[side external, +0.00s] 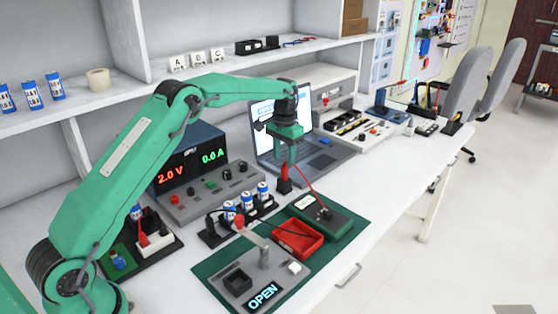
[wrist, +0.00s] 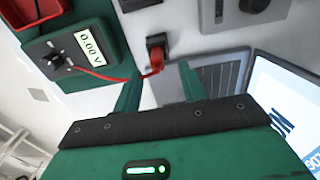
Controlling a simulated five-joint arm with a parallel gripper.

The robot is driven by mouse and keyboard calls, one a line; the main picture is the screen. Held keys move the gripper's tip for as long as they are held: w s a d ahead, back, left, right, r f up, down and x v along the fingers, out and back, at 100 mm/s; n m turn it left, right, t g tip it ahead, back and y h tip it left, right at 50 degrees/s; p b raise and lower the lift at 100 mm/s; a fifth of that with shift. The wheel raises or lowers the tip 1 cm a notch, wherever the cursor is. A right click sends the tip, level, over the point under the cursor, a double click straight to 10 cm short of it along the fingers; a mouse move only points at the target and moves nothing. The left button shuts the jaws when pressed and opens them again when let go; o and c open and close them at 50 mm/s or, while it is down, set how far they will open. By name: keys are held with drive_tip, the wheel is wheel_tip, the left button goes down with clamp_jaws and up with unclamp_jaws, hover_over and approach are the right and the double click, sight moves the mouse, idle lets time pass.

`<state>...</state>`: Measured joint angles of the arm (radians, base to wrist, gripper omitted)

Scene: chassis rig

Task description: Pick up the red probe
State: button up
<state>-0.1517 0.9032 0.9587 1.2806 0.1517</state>
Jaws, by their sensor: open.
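The red probe (side external: 284,175) stands upright in a small black holder (side external: 284,188) on the bench, in front of the laptop. In the wrist view the red probe (wrist: 156,61) sits in its black holder just beyond the fingertips, in line with the gap between them. Its red lead runs to a green meter (side external: 323,215), whose display reads 0.00 V in the wrist view (wrist: 72,53). My gripper (side external: 290,159) points down just above the probe. In the wrist view my gripper (wrist: 158,70) is open, with nothing clearly held.
A laptop (side external: 317,151) stands close behind the gripper. A red tray (side external: 298,252) and a grey unit (side external: 262,287) reading OPEN lie on a green mat. A power supply (side external: 190,160) and a battery rack (side external: 243,226) are to the left. The bench to the right of the meter is clear.

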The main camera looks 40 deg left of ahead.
sight(284, 165)
drive_tip(key=shift+s+d+f, duration=0.1)
drive_tip(key=shift+f, duration=1.15)
drive_tip(key=shift+d+f, duration=0.1)
drive_tip(key=shift+f, duration=1.1)
clamp_jaws()
